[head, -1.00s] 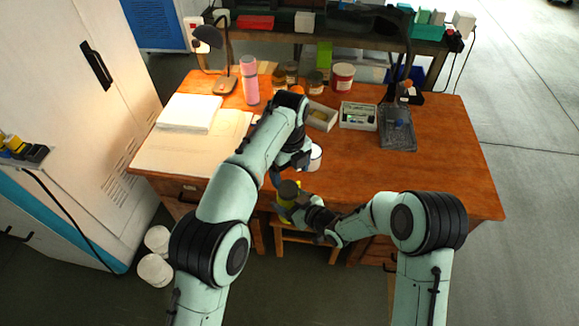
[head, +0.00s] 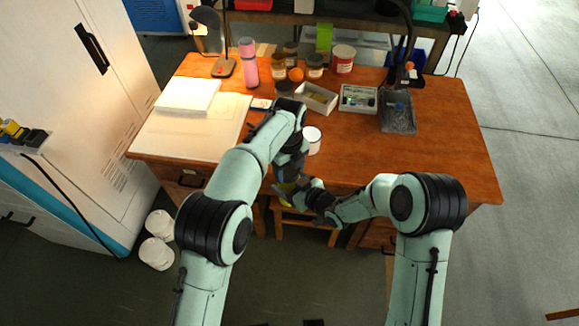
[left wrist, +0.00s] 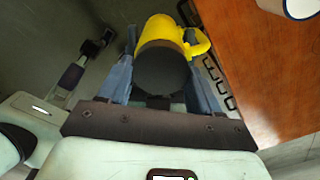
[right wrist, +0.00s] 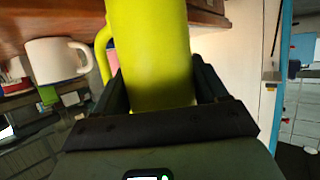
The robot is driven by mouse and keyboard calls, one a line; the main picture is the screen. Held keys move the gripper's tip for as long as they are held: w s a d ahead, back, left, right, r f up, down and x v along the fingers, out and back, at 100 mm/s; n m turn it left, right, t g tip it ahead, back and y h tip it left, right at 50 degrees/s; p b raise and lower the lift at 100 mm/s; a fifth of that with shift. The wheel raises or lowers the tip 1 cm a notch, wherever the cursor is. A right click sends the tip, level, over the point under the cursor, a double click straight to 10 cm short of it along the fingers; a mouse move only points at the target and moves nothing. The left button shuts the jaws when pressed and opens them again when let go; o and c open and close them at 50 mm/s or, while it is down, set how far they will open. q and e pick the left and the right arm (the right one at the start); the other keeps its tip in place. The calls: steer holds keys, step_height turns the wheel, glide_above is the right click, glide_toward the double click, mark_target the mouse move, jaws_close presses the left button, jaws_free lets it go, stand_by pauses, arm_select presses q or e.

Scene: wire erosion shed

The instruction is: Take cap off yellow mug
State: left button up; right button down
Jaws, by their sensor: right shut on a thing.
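The yellow mug (head: 287,196) is held in the air in front of the desk's front edge. My right gripper (right wrist: 152,90) is shut on its body, with the handle on the left in the right wrist view. The mug's dark round cap (left wrist: 163,72) faces the left wrist camera. My left gripper (left wrist: 162,82) is right at the cap, with one finger on each side, and looks open. In the head view my left gripper (head: 289,174) hides the cap and most of the mug.
A white mug (head: 313,140) stands on the wooden desk (head: 350,155) near its front edge, close to my left gripper. Jars, a pink bottle (head: 248,64), small boxes and a grey tray (head: 398,120) stand farther back. The desk's right side is clear.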

arm_select(q)
steer(key=n, duration=0.6)
steer(key=shift+w+d+r+n, duration=0.15)
steer(key=shift+w+d+n, duration=0.1)
steer(key=shift+n, duration=0.15)
steer(key=o, duration=1.2)
steer(key=shift+a, duration=0.1)
step_height(320, 180, up, 4)
steer(key=shift+s+r, duration=0.1)
steer(key=shift+a+r, duration=0.1)
steer(key=shift+r, duration=0.05)
steer(key=shift+c, duration=0.6)
steer(key=r+m, duration=0.1)
steer(key=m, duration=0.1)
steer(key=r+m, duration=0.1)
steer(key=m, duration=0.1)
steer(key=r+m, duration=0.1)
steer(key=m, duration=0.1)
steer(key=shift+s+a+m, duration=0.1)
steer(key=shift+a+m, duration=0.2)
steer(key=shift+a, duration=0.05)
steer(key=shift+f, duration=3.95)
